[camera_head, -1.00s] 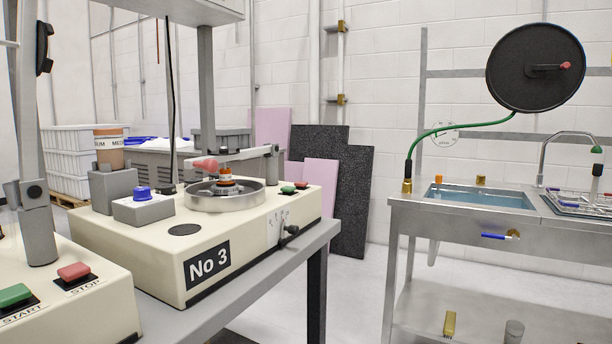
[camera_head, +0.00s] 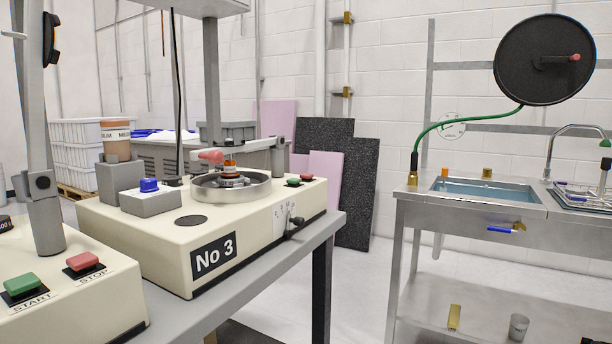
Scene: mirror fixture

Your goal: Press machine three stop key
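Machine three (camera_head: 180,245) is a cream box with a black "No 3" plate, standing on a grey bench left of centre. On its top right corner sit a small green key (camera_head: 292,181) and a small red key (camera_head: 306,177); no label on them can be read. A round metal bowl (camera_head: 231,188) with a pink-handled arm over it stands beside these keys. Neither of my grippers shows in the view.
A nearer cream machine (camera_head: 75,310) at lower left has a green START key (camera_head: 22,286) and a red STOP key (camera_head: 82,261). A metal sink unit (camera_head: 480,205) stands at right. Open floor (camera_head: 365,285) lies between the bench and the sink.

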